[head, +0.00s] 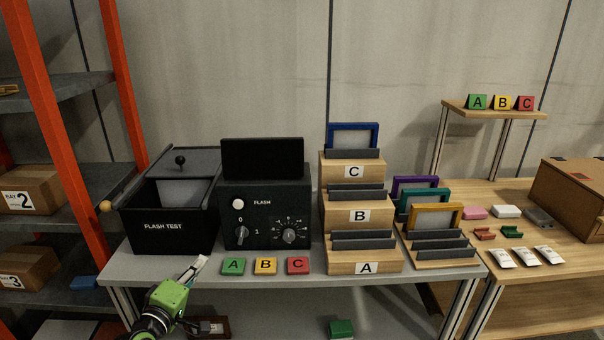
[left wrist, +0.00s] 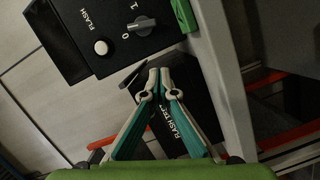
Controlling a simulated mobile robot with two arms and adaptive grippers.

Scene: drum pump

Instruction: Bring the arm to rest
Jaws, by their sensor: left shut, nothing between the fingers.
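My left gripper (head: 199,265) reaches up from the bottom left in the head view, at the front edge of the grey table. Its fingers are shut with nothing between them. In the left wrist view the fingertips (left wrist: 157,73) meet in front of the black FLASH TEST box. That box (head: 165,240) stands just behind the gripper; its top is open and a pale panel shows inside. The dark FLASH control unit (head: 262,222) stands to its right, with a white button, a 0/1 switch and a dial. My right gripper is in neither view.
Green A, yellow B and red C blocks (head: 265,266) lie right of the gripper. A stepped wooden stand (head: 340,208) holds a blue frame on C. More frames stand in a rack (head: 440,258). An orange-posted shelf (head: 70,130) rises at left.

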